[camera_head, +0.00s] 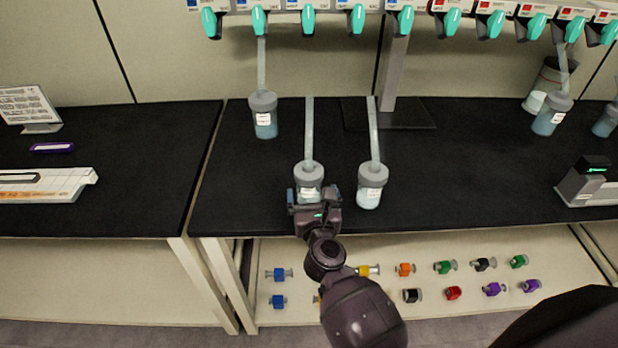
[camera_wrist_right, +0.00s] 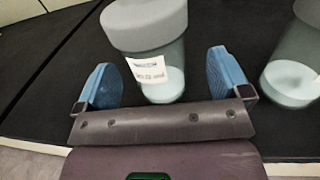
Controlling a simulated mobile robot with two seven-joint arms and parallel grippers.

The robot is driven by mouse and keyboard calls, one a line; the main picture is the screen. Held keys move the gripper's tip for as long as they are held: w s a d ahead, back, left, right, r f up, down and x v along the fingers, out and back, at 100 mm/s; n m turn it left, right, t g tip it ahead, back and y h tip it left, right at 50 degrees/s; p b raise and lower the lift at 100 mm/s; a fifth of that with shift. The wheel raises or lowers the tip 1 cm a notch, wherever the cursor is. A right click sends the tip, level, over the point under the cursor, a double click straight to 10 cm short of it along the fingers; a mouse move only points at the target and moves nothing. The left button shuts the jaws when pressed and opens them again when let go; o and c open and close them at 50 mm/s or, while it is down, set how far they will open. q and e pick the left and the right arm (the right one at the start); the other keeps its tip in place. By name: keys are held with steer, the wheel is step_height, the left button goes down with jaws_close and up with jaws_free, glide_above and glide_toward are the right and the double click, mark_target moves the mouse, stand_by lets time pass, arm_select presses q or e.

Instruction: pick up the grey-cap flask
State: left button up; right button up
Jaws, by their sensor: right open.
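A grey-cap flask (camera_head: 309,174) with a pale tube rising from its cap stands near the bench's front edge. My right gripper (camera_head: 314,198) is at its front side, hiding its lower part in the head view. In the right wrist view the flask (camera_wrist_right: 160,75) has a clear body, a white label and pale contents. The blue fingers of my right gripper (camera_wrist_right: 165,82) are open, one on each side of it, with visible gaps. A second grey-cap flask (camera_head: 372,185) stands just to the right; it also shows in the right wrist view (camera_wrist_right: 295,75). My left gripper is not in view.
Another grey-cap flask (camera_head: 264,115) hangs from a tube further back left, and one (camera_head: 551,114) at the right. Teal valve handles (camera_head: 308,20) line the top. Coloured fittings (camera_head: 405,269) lie on the shelf below. The black bench (camera_head: 470,170) is clear right of the middle.

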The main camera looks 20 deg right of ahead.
steer(key=shift+w+d+r, duration=0.1)
steer(key=shift+w, duration=1.8)
steer(key=c, duration=1.4)
